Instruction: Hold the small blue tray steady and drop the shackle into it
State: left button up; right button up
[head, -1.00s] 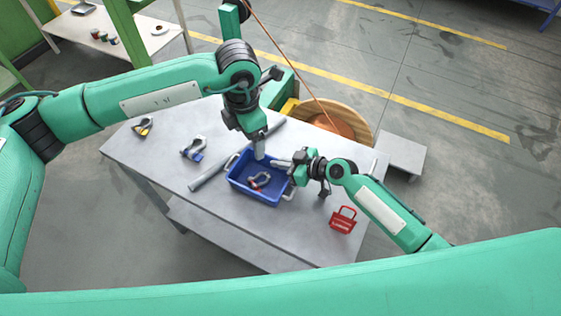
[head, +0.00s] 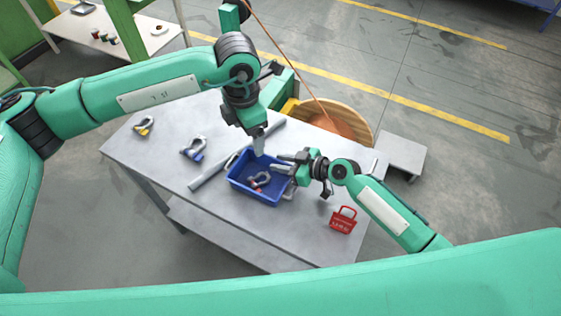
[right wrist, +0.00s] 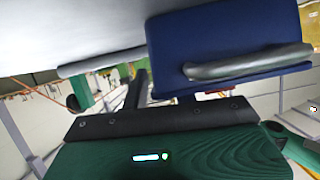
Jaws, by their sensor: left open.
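The small blue tray (head: 250,193) stands on the grey table; its blue side and a silver handle (right wrist: 250,62) fill the upper right of the right wrist view. A grey shackle (head: 262,178) with a red pin lies inside the tray. My left gripper (head: 259,151) is open and empty, pointing down over the tray's far rim, above the shackle. My right gripper (head: 281,163) is at the tray's far right side, by the handle end. Whether its fingers grip the tray is unclear; the right wrist view shows only dark finger parts below the tray.
A blue-pinned shackle (head: 194,149) and a yellow-pinned shackle (head: 144,126) lie on the table's left part. A grey bar (head: 208,175) lies left of and behind the tray. A red lockout hasp-like item (head: 343,221) lies at right. The table's front is clear.

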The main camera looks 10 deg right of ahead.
jog(key=v, duration=1.1)
jog(key=shift+s+d, duration=0.1)
jog(key=shift+d, duration=0.05)
